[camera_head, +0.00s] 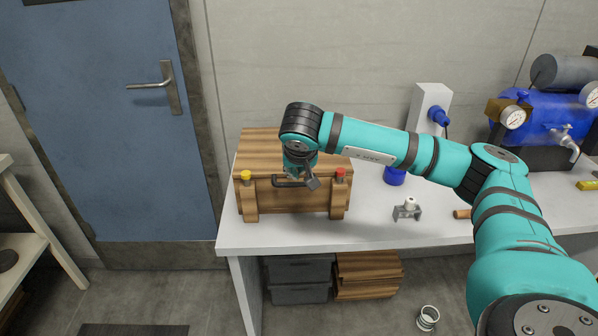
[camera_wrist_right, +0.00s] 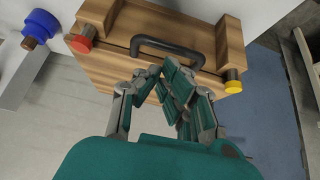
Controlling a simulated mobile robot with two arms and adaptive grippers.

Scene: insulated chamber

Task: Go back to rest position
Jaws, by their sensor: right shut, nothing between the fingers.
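My right arm reaches in from the right in the head view, and its gripper (camera_head: 306,183) is in front of the wooden box (camera_head: 270,142) on the white table. In the right wrist view the gripper (camera_wrist_right: 158,75) has its fingers together and empty, just short of the box's dark handle (camera_wrist_right: 167,46). The box's lid is down. A yellow knob (camera_head: 246,176) and a red knob (camera_head: 340,173) sit on its front posts. The arm and gripper hide part of the box's top and front. My left gripper is not in view.
The white table (camera_head: 400,235) also carries a small metal bracket (camera_head: 407,212), a white unit with a blue fitting (camera_head: 431,100), and a blue tank with gauges (camera_head: 545,115). A blue door (camera_head: 100,120) stands left. Dark crates (camera_head: 300,280) and a wooden crate (camera_head: 367,274) are below.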

